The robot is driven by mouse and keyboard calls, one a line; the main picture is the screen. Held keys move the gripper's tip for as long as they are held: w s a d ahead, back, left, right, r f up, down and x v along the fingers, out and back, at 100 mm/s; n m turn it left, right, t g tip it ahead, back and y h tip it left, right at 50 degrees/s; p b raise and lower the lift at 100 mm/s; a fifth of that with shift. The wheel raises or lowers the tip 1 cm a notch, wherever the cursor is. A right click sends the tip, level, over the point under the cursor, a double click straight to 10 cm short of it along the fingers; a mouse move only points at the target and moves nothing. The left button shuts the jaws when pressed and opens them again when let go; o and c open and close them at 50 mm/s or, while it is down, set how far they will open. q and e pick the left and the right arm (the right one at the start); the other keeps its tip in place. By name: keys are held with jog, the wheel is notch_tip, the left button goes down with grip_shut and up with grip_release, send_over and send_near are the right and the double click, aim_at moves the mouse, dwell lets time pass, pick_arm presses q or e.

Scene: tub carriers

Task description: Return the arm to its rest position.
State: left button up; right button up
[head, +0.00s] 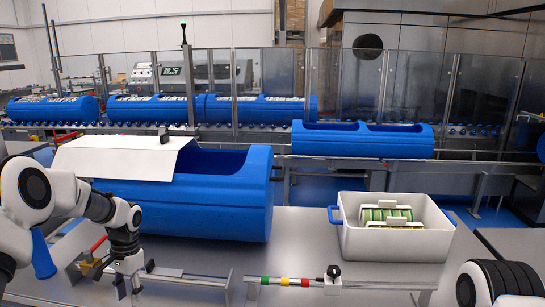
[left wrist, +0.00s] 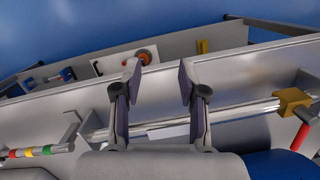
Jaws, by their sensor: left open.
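My left arm (head: 60,195), white with black joints, comes in from the left and bends down in front of the large blue tub. Its gripper (head: 128,288) points down near the metal rail at the front left of the table. In the left wrist view the two dark fingers of the gripper (left wrist: 158,72) stand apart with nothing held between them. A white and black part of my right arm (head: 495,285) shows at the lower right corner; its gripper is out of view.
The large blue tub (head: 225,208) bears a white sheet (head: 125,158). A white crate (head: 395,247) with green-and-cream contents stands right of it. A clamp (left wrist: 293,98) with a red handle sits on the rail. Blue tubs (head: 150,108) line the conveyor behind. Bare table lies between tub and crate.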

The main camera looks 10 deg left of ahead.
pick_arm(q)
jog(key=s+d+f+m+g+b, duration=0.1)
jog(key=s+d+f, duration=0.25)
jog(key=f, duration=0.45)
jog(key=s+d+f+g+b, duration=0.1)
jog(key=s+d+f, duration=0.25)
jog(key=f, duration=0.35)
jog(key=s+d+f+n+b, duration=0.15)
jog(key=s+d+f, duration=0.3)
jog(key=s, duration=0.45)
jog(key=s+d+f+h+b, duration=0.1)
jog(key=s+d+f+b, duration=0.1)
jog(key=s+d+f, duration=0.5)
jog(key=s+d+f+b, duration=0.1)
jog(key=s+f, duration=0.4)
jog(key=s, duration=0.7)
jog(key=w+t, duration=0.1)
jog(key=w+r+n+t, duration=0.1)
jog(key=w, duration=0.1)
jog(key=w+n+t, duration=0.1)
jog(key=t, duration=0.1)
jog(key=shift+w+a+r, duration=0.2)
jog(key=shift+a+r, duration=0.05)
jog(key=shift+a, duration=0.05)
pick_arm(e)
notch_tip(320, 180, down, 8)
jog(key=shift+w, duration=0.15)
